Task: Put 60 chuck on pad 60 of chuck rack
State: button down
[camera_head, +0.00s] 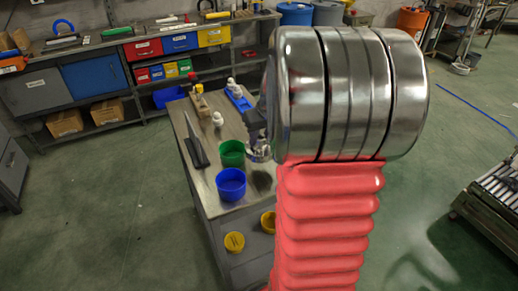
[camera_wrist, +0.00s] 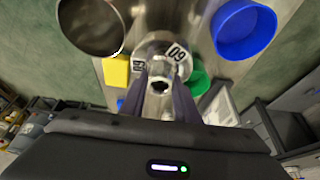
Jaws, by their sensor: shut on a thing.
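The 60 chuck (camera_wrist: 178,52) is a silvery round part with a white label reading 60, upside down in the wrist view. My gripper (camera_wrist: 160,98) is shut on it. In the head view my gripper (camera_head: 258,128) holds the chuck (camera_head: 260,152) over the right side of the workbench, beside the green bowl. My arm hides part of this area. I cannot tell whether the chuck touches the bench. I cannot make out the chuck rack or pad 60 with certainty.
The workbench (camera_head: 211,182) bears a green bowl (camera_head: 231,152), a blue bowl (camera_head: 231,184), a dark bar (camera_head: 196,146), a wooden block (camera_head: 199,104), a blue holder (camera_head: 238,98) and a white-topped piece (camera_head: 218,119). A round metal vessel (camera_wrist: 92,25) and yellow block (camera_wrist: 115,72) are near the chuck.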

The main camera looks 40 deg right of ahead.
notch_tip(320, 180, up, 12)
jog(key=shift+f, duration=0.25)
dwell(0.6)
